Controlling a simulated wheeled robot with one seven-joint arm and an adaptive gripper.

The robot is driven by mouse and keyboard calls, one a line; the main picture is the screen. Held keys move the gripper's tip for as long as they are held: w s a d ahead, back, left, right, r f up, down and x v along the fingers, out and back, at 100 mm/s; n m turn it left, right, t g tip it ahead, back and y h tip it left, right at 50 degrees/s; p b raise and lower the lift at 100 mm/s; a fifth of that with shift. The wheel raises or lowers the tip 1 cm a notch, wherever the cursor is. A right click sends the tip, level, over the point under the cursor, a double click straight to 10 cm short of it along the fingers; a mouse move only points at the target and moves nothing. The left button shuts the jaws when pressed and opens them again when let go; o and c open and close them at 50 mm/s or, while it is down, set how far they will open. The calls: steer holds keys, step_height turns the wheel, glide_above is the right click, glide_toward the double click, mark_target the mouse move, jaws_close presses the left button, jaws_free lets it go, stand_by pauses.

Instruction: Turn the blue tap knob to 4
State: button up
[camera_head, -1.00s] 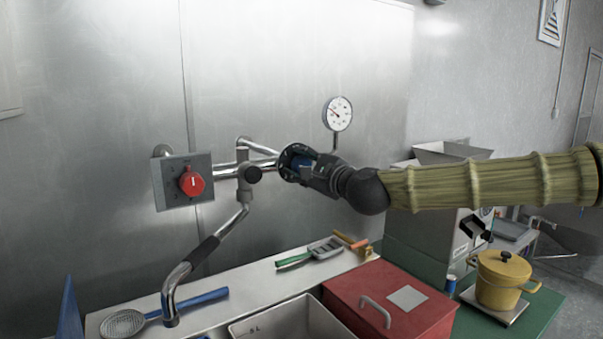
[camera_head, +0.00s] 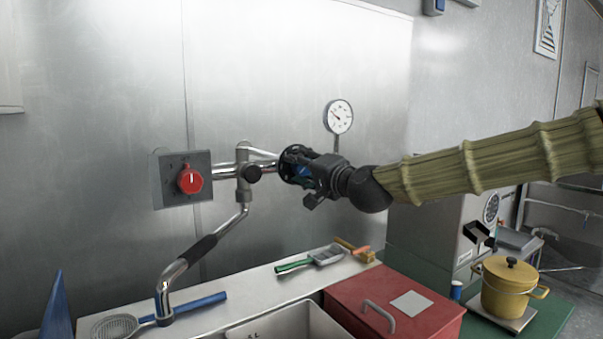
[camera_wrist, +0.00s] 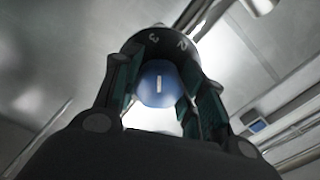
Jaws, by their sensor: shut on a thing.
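The blue tap knob (camera_wrist: 158,84) sits between the two fingers of my gripper (camera_wrist: 155,90) in the wrist view, with a finger on each side. Its white mark runs almost upright in that view, and the digits 3 and 2 show on the dark dial (camera_wrist: 168,44) beyond it. Other digits are hidden by the fingers. In the head view my gripper (camera_head: 308,170) is shut on the knob at the right end of the chrome tap pipe, and only a little blue (camera_head: 301,169) shows.
A red knob (camera_head: 190,180) on a grey plate is at the pipe's left end. The chrome spout (camera_head: 202,248) hangs below. A pressure gauge (camera_head: 339,116) is on the wall above my gripper. A red box (camera_head: 392,312) and a yellow pot (camera_head: 508,285) stand below right.

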steer(key=n+b, duration=0.1)
steer(key=n, duration=0.4)
steer(key=shift+w+d+b, duration=0.1)
steer(key=shift+d+b, duration=0.05)
steer(key=shift+b, duration=0.25)
steer(key=shift+r+n+b, duration=0.15)
steer(key=shift+n+b, duration=0.4)
steer(key=shift+n, duration=1.45)
steer(key=o, duration=1)
steer(key=shift+w, duration=0.1)
steer(key=shift+o, duration=0.2)
steer(key=shift+f, duration=0.2)
steer(key=shift+s, duration=0.2)
steer(key=v, duration=1.1)
steer(key=shift+s+d, duration=0.25)
steer(key=shift+d, duration=0.05)
